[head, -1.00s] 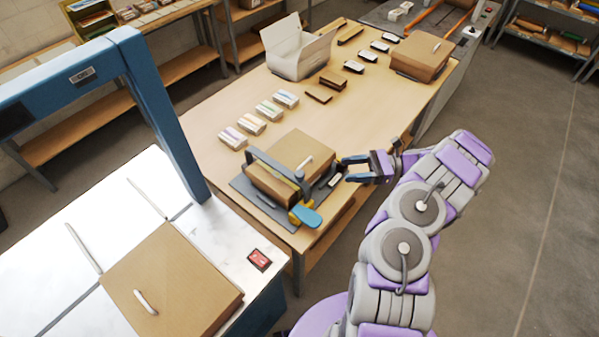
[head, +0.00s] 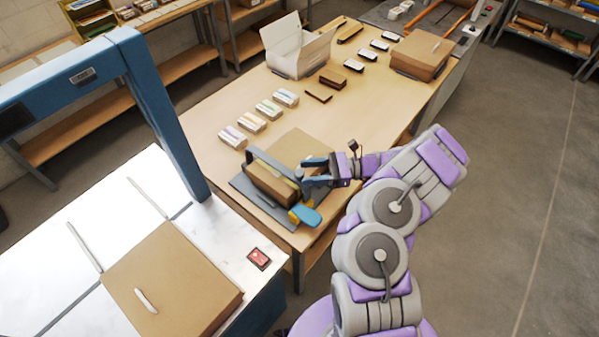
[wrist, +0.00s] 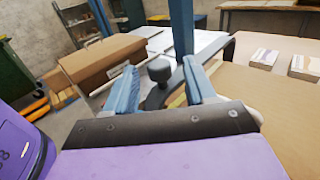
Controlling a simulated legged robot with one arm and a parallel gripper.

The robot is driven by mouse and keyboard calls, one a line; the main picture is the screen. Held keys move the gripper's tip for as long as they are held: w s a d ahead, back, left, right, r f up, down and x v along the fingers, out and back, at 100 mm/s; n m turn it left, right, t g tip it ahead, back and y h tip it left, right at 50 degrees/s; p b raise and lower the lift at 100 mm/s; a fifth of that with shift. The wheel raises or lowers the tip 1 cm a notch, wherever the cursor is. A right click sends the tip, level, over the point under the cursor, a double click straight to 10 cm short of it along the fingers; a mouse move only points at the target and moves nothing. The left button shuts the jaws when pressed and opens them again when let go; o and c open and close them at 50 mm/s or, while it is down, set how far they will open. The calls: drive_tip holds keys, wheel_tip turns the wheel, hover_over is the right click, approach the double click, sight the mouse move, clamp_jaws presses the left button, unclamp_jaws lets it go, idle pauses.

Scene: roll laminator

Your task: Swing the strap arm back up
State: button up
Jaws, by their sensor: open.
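The strap arm (head: 266,163) is a dark grey bar lying low across a brown cardboard box (head: 303,146) on a dark base plate (head: 245,189) at the table's near end. A blue paddle with a yellow mount (head: 306,214) sits at the plate's front corner. My gripper (head: 308,174) is at the near end of the bar, over the box's front edge. In the wrist view my gripper (wrist: 163,86) is open, with a dark round knob (wrist: 159,69) and part of the grey bar between its blue fingers. Contact with the fingers cannot be told.
A blue frame (head: 150,100) stands over a white machine bed (head: 75,270) on the left, with another box (head: 175,280) and a red switch (head: 259,258). Open floor lies right.

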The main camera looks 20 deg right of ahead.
sight(300, 172)
drive_tip(key=shift+w+a, duration=0.15)
drive_tip(key=shift+a, duration=0.7)
drive_tip(key=shift+w+a, duration=0.1)
drive_tip(key=shift+a, duration=0.75)
drive_tip(key=shift+c, duration=0.4)
clamp_jaws()
